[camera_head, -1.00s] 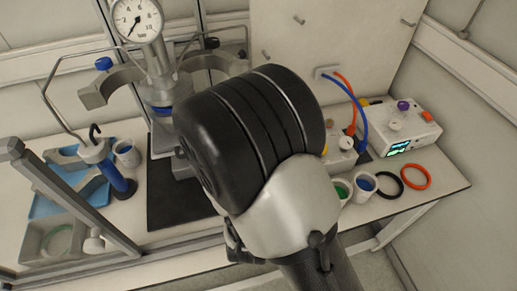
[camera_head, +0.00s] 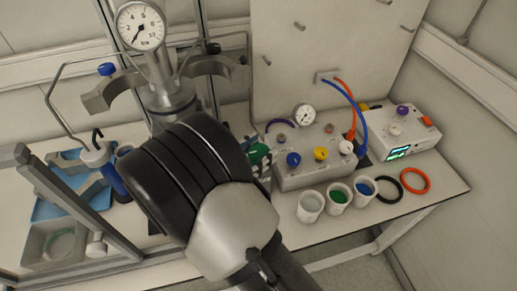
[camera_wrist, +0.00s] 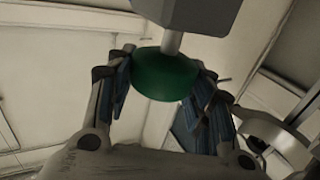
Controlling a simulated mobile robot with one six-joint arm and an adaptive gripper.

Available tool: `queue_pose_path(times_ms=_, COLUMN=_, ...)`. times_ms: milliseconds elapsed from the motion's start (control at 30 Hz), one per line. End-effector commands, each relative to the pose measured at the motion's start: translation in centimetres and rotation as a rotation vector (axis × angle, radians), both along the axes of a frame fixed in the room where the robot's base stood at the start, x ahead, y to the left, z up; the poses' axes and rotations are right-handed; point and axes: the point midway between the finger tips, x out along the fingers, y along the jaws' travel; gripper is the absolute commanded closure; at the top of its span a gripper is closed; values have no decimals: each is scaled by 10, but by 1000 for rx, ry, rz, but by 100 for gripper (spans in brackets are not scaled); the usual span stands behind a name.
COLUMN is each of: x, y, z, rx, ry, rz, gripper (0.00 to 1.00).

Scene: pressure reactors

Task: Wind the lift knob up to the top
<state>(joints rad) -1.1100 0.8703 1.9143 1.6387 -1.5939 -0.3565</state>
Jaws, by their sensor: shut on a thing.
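The green lift knob (camera_wrist: 167,76) sits on a pale shaft under a grey block (camera_wrist: 190,12) in the wrist view. My gripper (camera_wrist: 168,70) is shut on it, with blue-padded fingers on both sides. A small part of the green knob (camera_head: 258,153) also shows in the head view, just right of my dark wrist, which hides most of my gripper. The reactor head (camera_head: 168,95) with its pressure gauge (camera_head: 140,26) stands behind my arm, its lower part hidden.
A control box (camera_head: 318,160) with blue, yellow and white knobs stands to the right. Several small cups (camera_head: 311,207) and black and orange rings (camera_head: 414,181) lie in front of it. A grey frame (camera_head: 75,205) and a blue tray (camera_head: 50,208) are at the left.

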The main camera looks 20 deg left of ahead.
Motion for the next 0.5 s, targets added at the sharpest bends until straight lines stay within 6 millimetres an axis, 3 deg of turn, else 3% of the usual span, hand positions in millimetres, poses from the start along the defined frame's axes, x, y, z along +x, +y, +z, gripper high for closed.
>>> queue_pose_path(times_ms=500, x=1, y=-1, z=1, rx=-1, ry=-4, rz=-33, gripper=76)
